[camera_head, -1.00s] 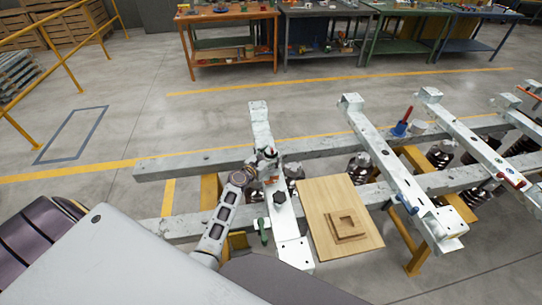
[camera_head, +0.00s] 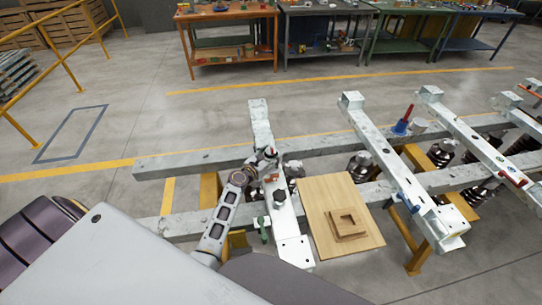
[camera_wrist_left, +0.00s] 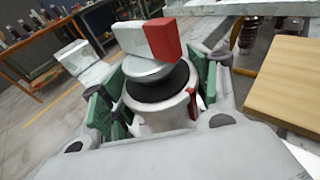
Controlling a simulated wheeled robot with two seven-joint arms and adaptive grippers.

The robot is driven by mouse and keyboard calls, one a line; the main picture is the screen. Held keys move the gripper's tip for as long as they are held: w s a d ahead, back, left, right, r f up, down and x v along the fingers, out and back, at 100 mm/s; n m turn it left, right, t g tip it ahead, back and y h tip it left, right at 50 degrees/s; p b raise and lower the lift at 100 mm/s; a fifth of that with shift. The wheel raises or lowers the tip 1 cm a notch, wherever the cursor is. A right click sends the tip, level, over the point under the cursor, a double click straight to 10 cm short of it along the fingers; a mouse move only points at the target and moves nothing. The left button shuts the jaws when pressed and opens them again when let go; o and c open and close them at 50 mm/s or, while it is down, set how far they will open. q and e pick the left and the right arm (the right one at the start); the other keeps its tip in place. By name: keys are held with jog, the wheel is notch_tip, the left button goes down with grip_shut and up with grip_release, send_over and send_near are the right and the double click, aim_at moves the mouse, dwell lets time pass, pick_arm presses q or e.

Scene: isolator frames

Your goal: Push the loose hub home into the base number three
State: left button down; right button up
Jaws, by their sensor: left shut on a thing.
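My left gripper (camera_head: 268,158) is over the nearest pale cross beam (camera_head: 261,125), at the left end of the frame. In the left wrist view its green-padded fingers (camera_wrist_left: 158,92) stand on both sides of a pale round hub (camera_wrist_left: 165,115) and are shut on it. The hub has a dark ring and a shiny metal dome (camera_wrist_left: 157,72) on top. A bar with a white part and a red end (camera_wrist_left: 163,38) sits above the dome. The hub's underside and any base below it are hidden. I cannot tell which base is number three. My right gripper is not in view.
A dark knob (camera_head: 279,197) and a green clip (camera_head: 263,230) are on or beside the beam. More cross beams (camera_head: 385,160) with dark isolators stand to the right. Workbenches stand behind open floor.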

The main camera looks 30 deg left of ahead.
pick_arm(q)
jog(key=shift+w+f+b, duration=0.1)
jog(key=shift+f+b, duration=0.25)
jog(key=shift+b, duration=0.05)
dwell(0.5)
jog(key=shift+c, duration=1.9)
grip_release()
jog(key=shift+o, duration=0.3)
jog(key=shift+f, duration=0.1)
jog(key=shift+s+f, duration=0.2)
jog(key=shift+f, duration=0.05)
jog(key=shift+s+r, duration=0.2)
jog(key=shift+s, duration=0.2)
jog(key=v, duration=1.1)
jog(key=shift+r, duration=0.1)
jog(key=shift+s, duration=0.15)
